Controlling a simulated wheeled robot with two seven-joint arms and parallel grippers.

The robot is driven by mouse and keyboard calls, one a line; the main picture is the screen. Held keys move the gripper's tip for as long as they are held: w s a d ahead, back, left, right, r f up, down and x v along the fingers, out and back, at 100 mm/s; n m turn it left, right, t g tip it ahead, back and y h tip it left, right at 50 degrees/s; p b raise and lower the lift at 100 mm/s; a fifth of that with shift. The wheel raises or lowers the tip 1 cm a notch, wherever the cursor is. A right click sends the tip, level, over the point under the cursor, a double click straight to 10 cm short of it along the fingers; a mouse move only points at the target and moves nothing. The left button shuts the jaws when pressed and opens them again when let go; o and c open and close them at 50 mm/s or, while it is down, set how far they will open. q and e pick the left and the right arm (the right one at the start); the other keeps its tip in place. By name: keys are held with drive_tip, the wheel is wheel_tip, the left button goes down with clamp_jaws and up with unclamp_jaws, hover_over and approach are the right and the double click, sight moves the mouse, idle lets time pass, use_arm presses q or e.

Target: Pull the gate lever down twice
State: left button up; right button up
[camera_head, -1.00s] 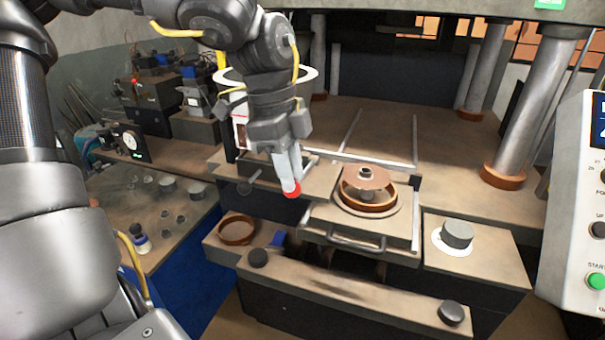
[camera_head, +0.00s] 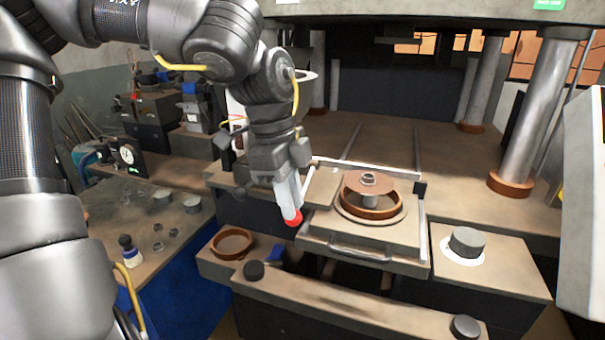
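My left gripper (camera_head: 289,203) hangs down in the middle of the head view, just left of the sliding tray. Its pale fingers are close together around or against a red knob (camera_head: 293,218), which shows at their tips and looks like the end of the gate lever. The rest of the lever is hidden behind the gripper. The fingers look shut on the knob. The tray (camera_head: 345,247) holds a ring-shaped mould with a brown disc (camera_head: 369,182) on top. My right gripper is not in view.
A grey cylinder (camera_head: 467,241) stands on a white circle at the right. A brown ring (camera_head: 231,243) and a blue piece (camera_head: 274,254) lie at the lower left. Press columns (camera_head: 540,115) rise behind.

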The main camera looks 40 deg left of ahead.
use_arm(q)
drive_tip(key=shift+r, duration=0.1)
drive_tip(key=d+p+v, duration=0.1)
drive_tip(key=p+v, duration=0.5)
drive_tip(key=v, duration=0.3)
drive_tip(key=shift+w+d+r, duration=0.25)
drive_tip(key=shift+d+r, duration=0.15)
drive_tip(key=shift+r, duration=0.05)
idle(0.8)
